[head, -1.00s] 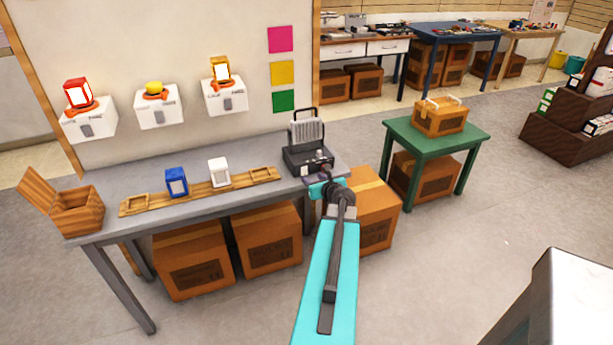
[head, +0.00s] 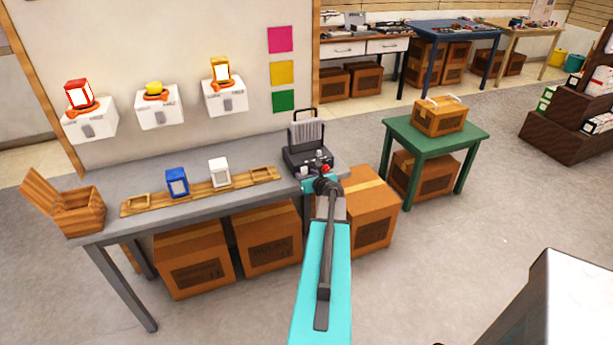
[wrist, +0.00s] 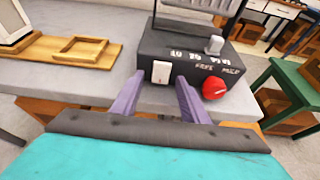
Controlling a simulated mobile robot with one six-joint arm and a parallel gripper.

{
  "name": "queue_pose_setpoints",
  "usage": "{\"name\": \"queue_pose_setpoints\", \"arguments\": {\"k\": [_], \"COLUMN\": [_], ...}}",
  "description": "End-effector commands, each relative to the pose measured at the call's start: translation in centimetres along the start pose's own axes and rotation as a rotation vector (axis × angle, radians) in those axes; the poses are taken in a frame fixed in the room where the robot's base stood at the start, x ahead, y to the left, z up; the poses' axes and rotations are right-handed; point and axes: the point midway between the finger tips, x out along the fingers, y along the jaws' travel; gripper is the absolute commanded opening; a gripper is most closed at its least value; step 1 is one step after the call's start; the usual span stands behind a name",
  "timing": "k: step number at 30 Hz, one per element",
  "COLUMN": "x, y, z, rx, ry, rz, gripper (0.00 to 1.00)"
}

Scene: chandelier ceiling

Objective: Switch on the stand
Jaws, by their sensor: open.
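The stand (head: 308,150) is a dark box with a grey ribbed panel upright on top, at the right end of the grey table. In the wrist view the stand (wrist: 185,60) shows a white rocker switch (wrist: 161,72), a round red button (wrist: 214,88) and a grey knob (wrist: 214,45) on top. My gripper (wrist: 157,92) is open and empty, its two purple fingers pointing at the stand's front. The left finger is just left of the white switch, and the right finger is between the switch and the red button. I cannot tell whether they touch the stand.
The grey table (head: 130,168) also carries a wooden rack (head: 200,190) with a blue and a white lantern, and an open wooden box (head: 75,210). Cardboard boxes (head: 265,240) fill the space below.

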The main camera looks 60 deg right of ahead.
Motion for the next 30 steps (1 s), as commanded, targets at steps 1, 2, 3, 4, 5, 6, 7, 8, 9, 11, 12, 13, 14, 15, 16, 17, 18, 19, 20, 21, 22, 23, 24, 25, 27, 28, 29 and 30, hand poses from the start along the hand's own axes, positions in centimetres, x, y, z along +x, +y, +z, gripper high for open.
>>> {"name": "queue_pose_setpoints", "arguments": {"k": [1, 2, 3, 4, 5, 6, 7, 8, 9, 11, 12, 13, 14, 15, 16, 17, 18, 19, 20, 21, 22, 23, 24, 25, 27, 28, 29, 30], "x": [0.04, 0.05, 0.04, 0.04, 0.03, 0.03, 0.03, 0.03, 0.03, 0.03, 0.03, 0.03, 0.03, 0.02, 0.02, 0.03, 0.03, 0.04, 0.05, 0.07, 0.09, 0.1, 0.13, 0.16, 0.2, 0.22, 0.23, 0.25], "y": [0.01, 0.01, 0.02, 0.02, 0.02, 0.02, 0.02, 0.02, 0.02, 0.02, 0.02, 0.03, 0.03, 0.04, 0.04, 0.05, 0.05, 0.06, 0.06, 0.07, 0.07, 0.08, 0.08, 0.08, 0.09, 0.09, 0.09, 0.1], "z": [-0.01, -0.01, -0.01, -0.01, -0.01, -0.02, -0.02, -0.01, -0.01, -0.02, -0.01, -0.01, -0.01, -0.01, -0.01, -0.02, -0.03, -0.06, -0.09, -0.13, -0.17, -0.21, -0.26, -0.31, -0.4, -0.43, -0.46, -0.47], "rx": [0.0, 0.0, 0.0, 0.0, 0.0, 0.0, 0.0, 0.0, 0.0, 0.0, -0.001, -0.001, -0.001, -0.001, -0.001, -0.001, -0.001, -0.001, -0.001, -0.001, -0.001, -0.001, -0.001, -0.001, -0.002, -0.002, -0.002, -0.001], "ry": [0.0, 0.0, 0.0, 0.0, 0.0, 0.0, 0.0, 0.0, 0.0, 0.0, 0.0, 0.0, 0.0, 0.0, 0.0, 0.0, 0.0, -0.001, -0.001, -0.003, -0.004, -0.006, -0.009, -0.012, -0.019, -0.022, -0.026, -0.031], "rz": [0.0, 0.0, 0.0, 0.0, 0.0, 0.0, 0.0, 0.0, 0.0, 0.0, 0.0, 0.0, 0.0, 0.0, 0.001, 0.001, 0.001, 0.001, 0.001, 0.001, 0.001, 0.001, 0.001, 0.002, 0.002, 0.002, 0.002, 0.002], "gripper": [0.41, 0.41, 0.41, 0.41, 0.41, 0.41, 0.41, 0.39, 0.32, 0.22, 0.15, 0.1, 0.05, 0.0, 0.0, 0.0, 0.0, 0.0, 0.0, 0.0, 0.0, 0.0, 0.0, 0.0, 0.0, 0.0, 0.0, 0.0]}}
